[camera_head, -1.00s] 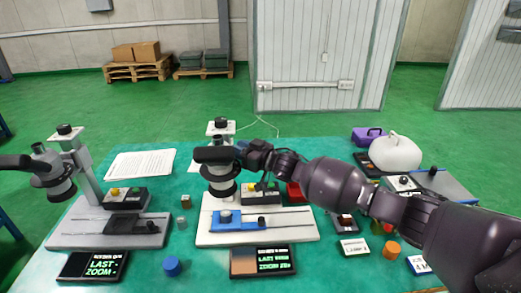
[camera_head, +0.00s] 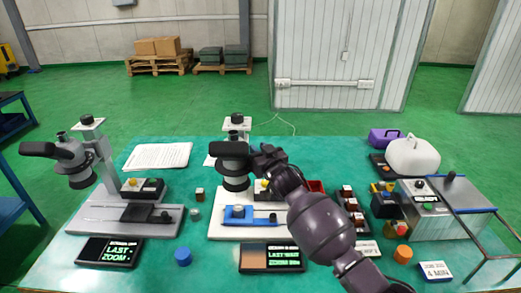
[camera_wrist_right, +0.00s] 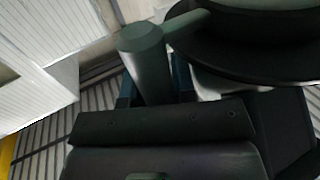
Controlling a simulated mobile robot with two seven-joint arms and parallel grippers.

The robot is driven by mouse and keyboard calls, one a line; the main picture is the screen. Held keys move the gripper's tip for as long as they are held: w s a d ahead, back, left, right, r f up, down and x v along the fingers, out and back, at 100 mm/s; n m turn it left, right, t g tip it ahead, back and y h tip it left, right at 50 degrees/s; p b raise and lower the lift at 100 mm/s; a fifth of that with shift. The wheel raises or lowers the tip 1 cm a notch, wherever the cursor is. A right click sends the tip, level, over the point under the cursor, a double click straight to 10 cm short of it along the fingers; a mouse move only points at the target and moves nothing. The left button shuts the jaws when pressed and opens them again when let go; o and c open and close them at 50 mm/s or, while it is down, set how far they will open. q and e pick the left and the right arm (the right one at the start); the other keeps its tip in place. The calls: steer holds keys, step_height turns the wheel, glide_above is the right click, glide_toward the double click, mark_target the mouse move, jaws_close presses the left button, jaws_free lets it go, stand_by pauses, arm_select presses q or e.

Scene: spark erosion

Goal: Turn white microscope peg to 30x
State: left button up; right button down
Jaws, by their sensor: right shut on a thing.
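The white microscope (camera_head: 215,226) stands at the middle of the table, with a white base, a blue slide stage (camera_head: 239,213) and a dark zoom head (camera_head: 236,181). My right gripper (camera_head: 262,160) is at the right side of that head, shut on the peg. In the right wrist view the peg (camera_wrist_right: 143,55) is a dark grey-green cylinder rising from between the fingers, beside the round dark head (camera_wrist_right: 250,45). The display (camera_head: 270,258) in front shows a "ZOOM" line, too small to read surely. My left gripper is out of view.
A grey microscope (camera_head: 110,220) stands at the left with its own display (camera_head: 110,252). A blue knob-like cylinder (camera_head: 183,257) lies between the displays. At the right are small blocks, an orange cylinder (camera_head: 403,254) and a box-like machine (camera_head: 430,222).

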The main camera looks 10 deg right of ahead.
steer(key=shift+s+h, duration=0.15)
steer(key=shift+h, duration=0.15)
stand_by(0.4)
steer(key=c, duration=1.2)
jaws_free()
steer(key=shift+s, duration=0.1)
steer(key=s+d, duration=0.2)
steer(key=s, duration=0.8)
steer(key=shift+s, duration=0.2)
